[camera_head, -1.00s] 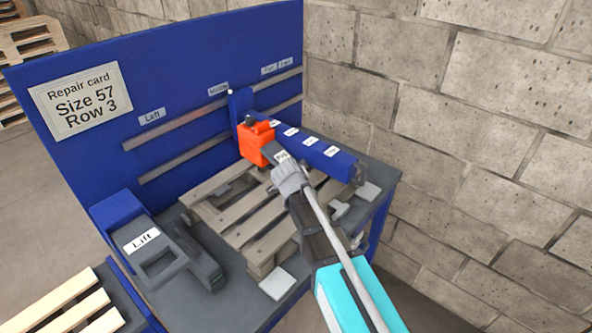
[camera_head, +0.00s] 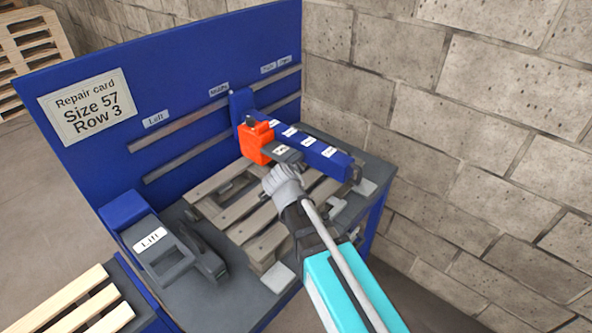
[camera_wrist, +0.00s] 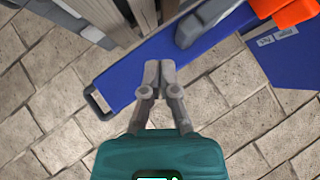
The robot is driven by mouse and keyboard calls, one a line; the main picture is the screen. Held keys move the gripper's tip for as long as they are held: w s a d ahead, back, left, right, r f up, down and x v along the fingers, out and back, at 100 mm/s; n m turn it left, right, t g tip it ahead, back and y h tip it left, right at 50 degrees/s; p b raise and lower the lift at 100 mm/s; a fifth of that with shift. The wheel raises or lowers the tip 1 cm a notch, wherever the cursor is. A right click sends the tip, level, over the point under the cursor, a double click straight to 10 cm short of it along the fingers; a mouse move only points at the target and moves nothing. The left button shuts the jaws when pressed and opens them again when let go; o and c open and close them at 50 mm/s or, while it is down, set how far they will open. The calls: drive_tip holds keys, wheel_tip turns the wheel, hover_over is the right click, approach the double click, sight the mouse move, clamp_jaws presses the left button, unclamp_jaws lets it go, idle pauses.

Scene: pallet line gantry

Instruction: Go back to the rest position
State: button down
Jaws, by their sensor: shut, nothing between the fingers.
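My gripper (camera_head: 277,174) is shut and empty in the head view, with its grey fingers close to the near side of the orange block (camera_head: 256,143) and its dark handle (camera_head: 281,153). In the wrist view my gripper (camera_wrist: 160,72) shows its two fingertips together over the blue beam (camera_wrist: 130,70). Part of the orange block (camera_wrist: 288,10) shows at the top right there, apart from the fingers. The blue beam (camera_head: 318,151) carries several white labels in the head view.
A wooden pallet (camera_head: 245,222) lies on the grey bench below my arm. The grey lift unit (camera_head: 165,255) stands at left. A block wall (camera_head: 480,130) stands at right.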

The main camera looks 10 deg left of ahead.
idle(0.5)
drive_tip(key=s+d+f+n+g, duration=0.2)
drive_tip(key=s+d+n+g, duration=0.1)
drive_tip(key=d, duration=0.6)
drive_tip(key=s+d+f+n+g, duration=0.3)
drive_tip(key=s+d, duration=0.3)
drive_tip(key=d, duration=0.4)
drive_tip(key=s+d+f+n+g, duration=0.2)
drive_tip(key=s+d+n+g, duration=0.1)
drive_tip(key=d, duration=0.7)
drive_tip(key=shift+s+d+f+g+y, duration=0.2)
drive_tip(key=shift+s+f+g+y, duration=0.15)
drive_tip(key=shift+s+g, duration=0.45)
